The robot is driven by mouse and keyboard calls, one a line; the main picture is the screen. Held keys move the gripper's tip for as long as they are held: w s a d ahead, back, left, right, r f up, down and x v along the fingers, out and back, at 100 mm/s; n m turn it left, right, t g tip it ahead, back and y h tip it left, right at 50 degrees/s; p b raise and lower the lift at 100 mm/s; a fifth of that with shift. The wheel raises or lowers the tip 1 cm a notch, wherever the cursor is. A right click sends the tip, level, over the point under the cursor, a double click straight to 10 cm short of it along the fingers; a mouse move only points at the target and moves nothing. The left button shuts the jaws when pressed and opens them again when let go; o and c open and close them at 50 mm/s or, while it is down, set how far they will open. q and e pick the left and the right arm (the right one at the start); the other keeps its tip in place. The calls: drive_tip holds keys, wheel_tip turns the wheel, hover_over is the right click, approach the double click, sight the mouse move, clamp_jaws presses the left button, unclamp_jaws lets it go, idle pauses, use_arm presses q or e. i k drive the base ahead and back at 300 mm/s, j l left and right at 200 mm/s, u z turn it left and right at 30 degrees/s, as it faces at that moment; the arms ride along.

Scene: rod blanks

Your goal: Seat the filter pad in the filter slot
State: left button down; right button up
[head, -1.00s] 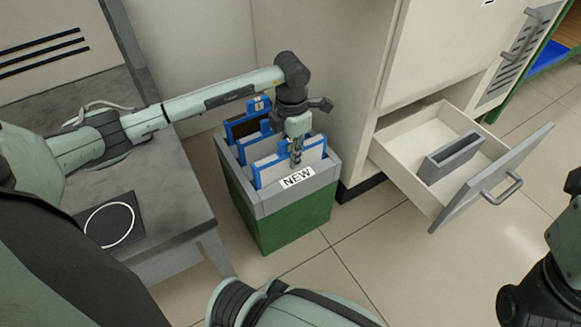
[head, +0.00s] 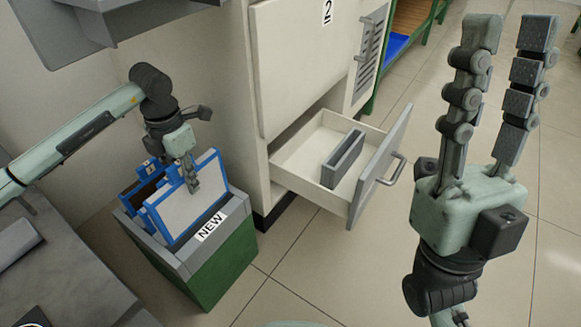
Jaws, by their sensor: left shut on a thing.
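A filter pad (head: 182,212), a white panel in a blue frame, stands upright at the front of the bin marked NEW. My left gripper (head: 190,182) is shut on the pad's top edge. The pad's lower edge is hidden behind the bin's front rim, so I cannot tell whether it is clear of the bin floor. The filter slot (head: 342,160), a grey narrow open-topped holder, sits in the open drawer (head: 296,162) and looks empty. My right gripper (head: 508,48) is open and empty, its fingers pointing up at the right.
The NEW bin (head: 225,250), green with a grey rim, holds more blue-framed pads (head: 133,192) behind the held one. The cabinet (head: 300,75) stands beside it. A drawer handle (head: 392,170) sticks out at the front. Grey worktop lies at lower left. Floor ahead is clear.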

sight(346, 146)
drive_tip(key=l+u, duration=0.1)
drive_tip(key=l, duration=0.45)
drive_tip(key=i+l, duration=0.2)
drive_tip(key=l, duration=0.2)
drive_tip(key=i+l, duration=0.45)
drive_tip(key=l, duration=0.3)
drive_tip(key=i+l, duration=0.25)
drive_tip(key=l, duration=0.15)
drive_tip(key=j+z, duration=0.15)
drive_tip(key=z, duration=0.2)
